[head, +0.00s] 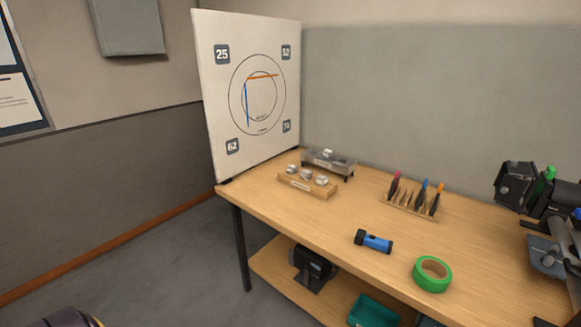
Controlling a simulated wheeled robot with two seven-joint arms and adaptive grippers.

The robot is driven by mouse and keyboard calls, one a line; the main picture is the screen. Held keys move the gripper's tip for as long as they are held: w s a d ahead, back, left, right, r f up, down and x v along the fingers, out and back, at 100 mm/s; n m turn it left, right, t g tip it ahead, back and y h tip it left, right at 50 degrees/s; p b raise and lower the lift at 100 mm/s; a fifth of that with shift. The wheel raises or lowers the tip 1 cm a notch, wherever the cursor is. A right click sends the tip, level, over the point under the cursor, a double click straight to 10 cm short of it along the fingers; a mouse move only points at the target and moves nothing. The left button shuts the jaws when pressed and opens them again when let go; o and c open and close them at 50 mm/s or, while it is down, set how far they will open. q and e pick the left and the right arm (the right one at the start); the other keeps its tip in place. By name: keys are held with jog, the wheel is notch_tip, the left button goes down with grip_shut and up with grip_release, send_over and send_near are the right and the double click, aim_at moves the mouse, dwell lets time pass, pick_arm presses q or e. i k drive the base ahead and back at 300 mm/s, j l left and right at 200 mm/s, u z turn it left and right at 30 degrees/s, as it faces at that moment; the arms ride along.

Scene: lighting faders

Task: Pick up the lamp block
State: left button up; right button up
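The likely lamp block (306,184) is a light wooden block with a pale label on its front. It stands near the left end of the wooden table (345,207), and several small silvery lamps sit in its top. Neither of my grippers can be made out in the head view, so I see nothing holding or touching the block.
A white target board (249,92) stands at the table's left end. A tool rack (408,207), blue flashlight (374,241) and green tape roll (432,273) lie to the right. Dark equipment (540,200) fills the right edge. Table in front of the block is clear.

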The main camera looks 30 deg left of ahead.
aim_at(321, 180)
jog(key=i+j+u, duration=0.7)
jog(key=i, duration=0.25)
jog(key=l, duration=0.1)
